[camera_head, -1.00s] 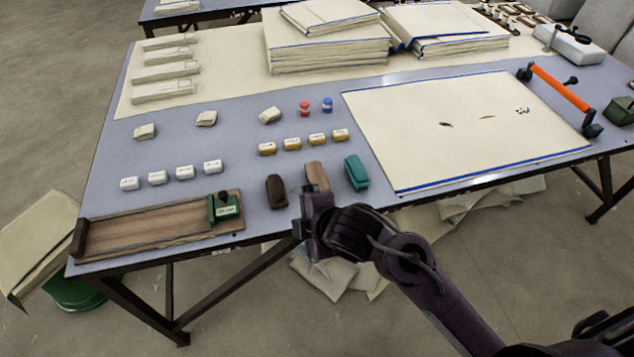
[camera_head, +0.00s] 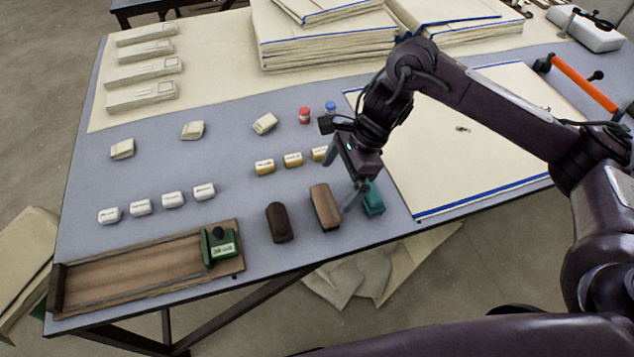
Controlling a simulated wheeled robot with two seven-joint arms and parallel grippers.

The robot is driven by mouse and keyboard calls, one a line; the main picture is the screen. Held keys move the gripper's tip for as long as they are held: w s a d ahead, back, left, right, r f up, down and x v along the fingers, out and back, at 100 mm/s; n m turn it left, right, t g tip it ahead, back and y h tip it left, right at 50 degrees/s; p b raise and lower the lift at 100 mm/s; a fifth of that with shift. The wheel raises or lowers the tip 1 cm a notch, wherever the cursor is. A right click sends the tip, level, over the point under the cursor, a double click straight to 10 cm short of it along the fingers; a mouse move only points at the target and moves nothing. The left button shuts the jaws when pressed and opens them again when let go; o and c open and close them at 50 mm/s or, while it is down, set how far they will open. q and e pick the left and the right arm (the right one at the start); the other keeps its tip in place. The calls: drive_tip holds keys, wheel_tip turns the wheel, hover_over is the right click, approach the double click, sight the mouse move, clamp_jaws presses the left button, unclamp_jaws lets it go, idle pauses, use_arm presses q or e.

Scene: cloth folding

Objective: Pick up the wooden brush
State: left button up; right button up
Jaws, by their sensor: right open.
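The wooden brush (camera_head: 324,207), a light-brown block, lies near the table's front edge. It lies between a dark brown block (camera_head: 279,222) and a teal block (camera_head: 373,199). My right gripper (camera_head: 338,188) points down over the brush, its fingers open and apart. One finger shows near the brush's right side, in front of the teal block; the other is by its far end. I cannot tell how high the fingertips are or whether they touch anything. My left gripper is out of view.
A wooden tray (camera_head: 130,279) with a green stamp-like piece (camera_head: 219,247) lies at the front left. Several white blocks (camera_head: 173,200) and yellow blocks (camera_head: 293,160) stand in rows behind. A large cream sheet (camera_head: 450,185) lies right, partly under my arm.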

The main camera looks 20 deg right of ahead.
sight(325, 202)
drive_tip(key=a+f, duration=0.1)
drive_tip(key=s+a+f+p, duration=0.1)
drive_tip(key=f, duration=0.1)
drive_tip(key=x, duration=0.2)
drive_tip(key=shift+f, duration=0.4)
drive_tip(key=shift+a+f+p, duration=0.2)
drive_tip(key=shift+f+p, duration=0.1)
drive_tip(key=shift+f, duration=0.1)
drive_tip(key=c, duration=0.6)
drive_tip(key=shift+c, duration=0.2)
drive_tip(key=r, duration=0.8)
drive_tip(key=shift+w+r, duration=0.2)
drive_tip(key=shift+r, duration=0.15)
use_arm(q)
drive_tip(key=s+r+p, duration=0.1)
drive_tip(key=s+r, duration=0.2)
drive_tip(key=shift+p, duration=0.35)
use_arm(e)
wheel_tip(325, 202, up, 11)
drive_tip(key=shift+r, duration=0.2)
